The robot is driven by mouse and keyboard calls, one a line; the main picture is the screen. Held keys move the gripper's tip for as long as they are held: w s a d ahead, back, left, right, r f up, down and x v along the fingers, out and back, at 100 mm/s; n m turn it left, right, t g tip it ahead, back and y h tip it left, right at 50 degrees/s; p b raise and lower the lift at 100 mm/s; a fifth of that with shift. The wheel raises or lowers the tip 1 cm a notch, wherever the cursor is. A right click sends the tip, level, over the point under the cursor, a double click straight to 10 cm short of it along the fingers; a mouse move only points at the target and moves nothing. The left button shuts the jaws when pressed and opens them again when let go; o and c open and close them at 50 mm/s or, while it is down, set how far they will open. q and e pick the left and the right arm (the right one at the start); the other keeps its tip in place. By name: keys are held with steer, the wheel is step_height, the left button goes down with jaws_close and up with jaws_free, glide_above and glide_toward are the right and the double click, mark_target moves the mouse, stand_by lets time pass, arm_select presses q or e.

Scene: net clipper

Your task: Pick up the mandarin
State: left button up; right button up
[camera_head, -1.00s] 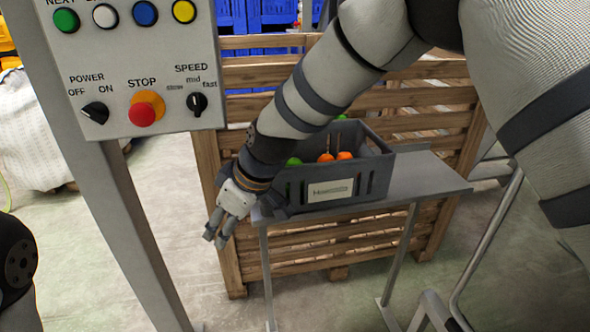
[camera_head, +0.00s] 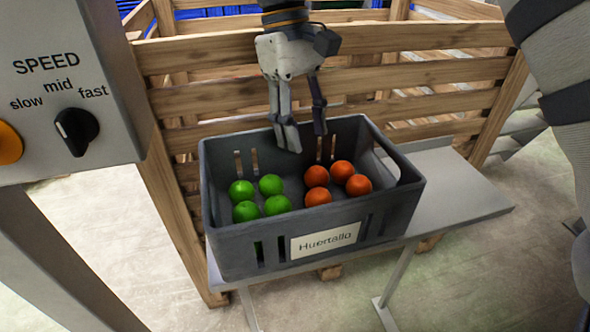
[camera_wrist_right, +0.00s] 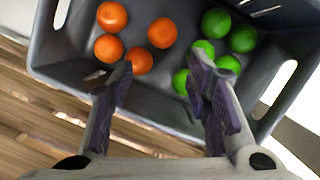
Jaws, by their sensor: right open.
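Several orange mandarins (camera_head: 342,170) lie grouped in the right half of a grey crate (camera_head: 235,240). They also show at the upper left in the right wrist view (camera_wrist_right: 162,32). My right gripper (camera_head: 303,138) points down above the back of the crate, behind the fruit. It is open with nothing between its fingers, and it also shows in the right wrist view (camera_wrist_right: 158,75). There one finger reaches near the lowest mandarin and the other overlaps the green fruits; I cannot tell whether they touch. My left gripper is not in view.
Several green fruits (camera_head: 270,185) lie in the crate's left half. The crate stands on a grey metal table (camera_head: 460,195), with free room to its right. A slatted wooden bin (camera_head: 420,75) stands behind. A control panel (camera_head: 75,60) is at the left.

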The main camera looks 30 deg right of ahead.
mark_target(317, 190)
steer(key=shift+m, duration=0.3)
steer(key=x, duration=0.7)
steer(key=s+x, duration=0.1)
steer(key=x, duration=0.3)
steer(key=shift+s+a+f+p, duration=0.1)
steer(key=shift+s+p, duration=0.1)
steer(key=shift+p, duration=0.1)
steer(key=c, duration=0.8)
